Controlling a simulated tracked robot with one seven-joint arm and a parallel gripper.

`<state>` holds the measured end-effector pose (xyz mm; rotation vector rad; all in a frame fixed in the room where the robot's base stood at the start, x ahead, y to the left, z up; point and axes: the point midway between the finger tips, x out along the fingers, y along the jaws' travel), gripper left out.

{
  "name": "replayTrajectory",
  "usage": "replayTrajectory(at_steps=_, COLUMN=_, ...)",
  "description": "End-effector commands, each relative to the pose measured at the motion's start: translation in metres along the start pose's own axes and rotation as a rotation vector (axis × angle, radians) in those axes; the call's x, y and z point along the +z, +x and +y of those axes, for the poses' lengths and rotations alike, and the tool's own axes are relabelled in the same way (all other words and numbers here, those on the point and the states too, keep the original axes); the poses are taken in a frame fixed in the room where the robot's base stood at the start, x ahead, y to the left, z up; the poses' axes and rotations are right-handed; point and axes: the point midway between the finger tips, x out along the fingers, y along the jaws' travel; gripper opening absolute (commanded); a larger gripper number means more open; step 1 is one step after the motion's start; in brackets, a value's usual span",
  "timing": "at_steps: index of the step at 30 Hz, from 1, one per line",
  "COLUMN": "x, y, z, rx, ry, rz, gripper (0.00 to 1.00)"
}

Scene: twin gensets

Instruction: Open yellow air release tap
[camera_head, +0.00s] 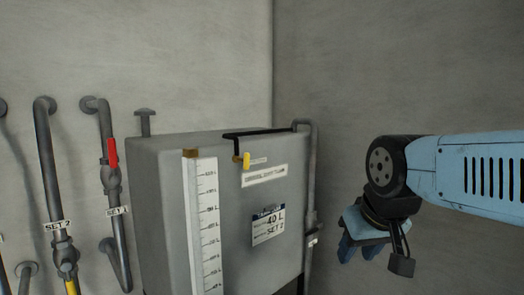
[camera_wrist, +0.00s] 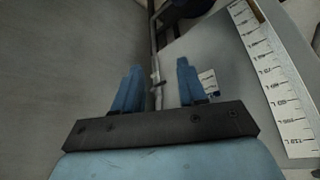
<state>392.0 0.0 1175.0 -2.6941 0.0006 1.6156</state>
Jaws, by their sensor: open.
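A small yellow tap (camera_head: 246,160) sits at the top front edge of the grey tank (camera_head: 150,200), at the end of a black pipe and beside a small white label. Another yellow handle (camera_head: 71,287) shows at the bottom left on the pipe tagged SET 2, cut off by the frame. My gripper (camera_head: 358,252) is right of the tank, pointing down, apart from both yellow handles. In the wrist view my gripper (camera_wrist: 159,68) has its two blue fingers apart with nothing held between them. No yellow handle is discernible in the wrist view.
A red-handled valve (camera_head: 113,153) is on the left wall. Bare wall stands behind my arm.

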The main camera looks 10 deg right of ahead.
Motion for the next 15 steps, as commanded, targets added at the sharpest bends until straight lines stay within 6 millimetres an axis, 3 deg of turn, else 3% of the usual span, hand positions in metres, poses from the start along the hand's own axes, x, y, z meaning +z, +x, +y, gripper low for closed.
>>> replayTrajectory(at_steps=15, x=-0.006, y=-0.0035, z=-0.0014, rx=0.0, ry=-0.008, rz=-0.004, gripper=0.41)
